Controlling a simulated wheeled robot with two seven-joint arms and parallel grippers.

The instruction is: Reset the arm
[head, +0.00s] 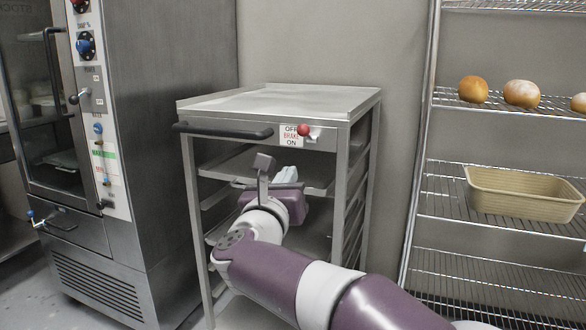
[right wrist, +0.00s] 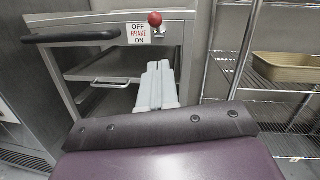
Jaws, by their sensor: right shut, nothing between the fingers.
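My right arm (head: 290,280) reaches in from the lower right in the head view, purple and white. My right gripper (head: 287,174) is in front of the open rack of the steel trolley (head: 280,101), below its top and its brake sign. In the right wrist view the pale fingers of the right gripper (right wrist: 158,80) are together with nothing between them. They point toward the trolley's tray slots, below the brake sign (right wrist: 138,34) and the red knob (right wrist: 155,19). My left gripper is in neither view.
A steel oven (head: 140,150) with knobs stands at left. A wire shelf (head: 480,105) at right holds bread rolls (head: 521,93) and a beige loaf tin (head: 524,194). The trolley has a black handle (head: 222,131) at its front left. Its top is bare.

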